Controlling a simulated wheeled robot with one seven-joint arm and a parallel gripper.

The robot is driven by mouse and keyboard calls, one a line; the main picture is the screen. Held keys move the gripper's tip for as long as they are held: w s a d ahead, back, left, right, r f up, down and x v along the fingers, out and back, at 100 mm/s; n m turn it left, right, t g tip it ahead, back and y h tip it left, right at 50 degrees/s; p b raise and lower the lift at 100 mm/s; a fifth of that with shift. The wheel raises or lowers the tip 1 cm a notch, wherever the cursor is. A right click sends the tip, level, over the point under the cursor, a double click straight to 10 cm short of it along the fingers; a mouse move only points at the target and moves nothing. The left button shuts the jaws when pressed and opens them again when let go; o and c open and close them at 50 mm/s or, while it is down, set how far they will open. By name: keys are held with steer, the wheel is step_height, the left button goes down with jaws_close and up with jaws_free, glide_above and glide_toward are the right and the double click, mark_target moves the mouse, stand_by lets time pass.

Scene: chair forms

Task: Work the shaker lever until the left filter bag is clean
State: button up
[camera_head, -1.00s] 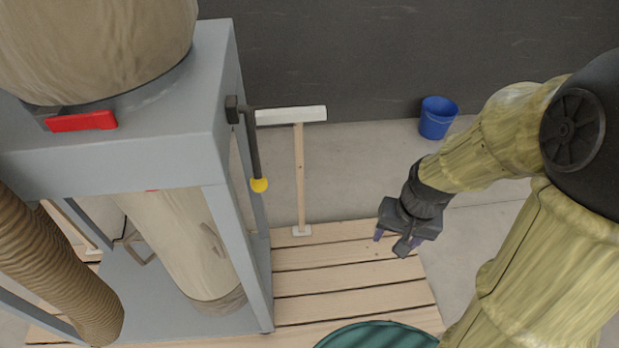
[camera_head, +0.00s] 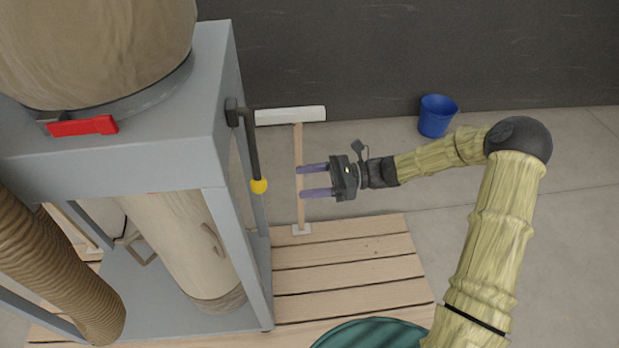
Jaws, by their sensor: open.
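The shaker lever (camera_head: 253,150) is a dark rod hanging from a pivot on the right side of the grey frame (camera_head: 215,110), with a yellow knob (camera_head: 259,186) at its lower end. A large beige filter bag (camera_head: 95,45) sits on top of the frame at the upper left, cut off by the picture edge. Its dirt state is hard to tell. My gripper (camera_head: 301,181) is open and empty, its two purple fingers pointing left toward the knob. It is right of the knob and apart from it in the picture.
A wooden post with a pale top bar (camera_head: 290,115) stands behind my fingers. A red latch (camera_head: 83,126) is on the bag's collar. A blue bucket (camera_head: 437,116) stands by the wall. Wooden slats (camera_head: 350,275) lie below.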

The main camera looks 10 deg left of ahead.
mark_target(259, 184)
steer(key=shift+w+r, duration=0.1)
steer(key=shift+w, duration=0.05)
steer(key=shift+a, duration=0.15)
steer(key=b+x, duration=0.2)
steer(key=x, duration=1)
steer(key=shift+r, duration=0.15)
steer(key=shift+c, duration=0.5)
steer(key=c, duration=0.6)
steer(key=shift+w, duration=0.1)
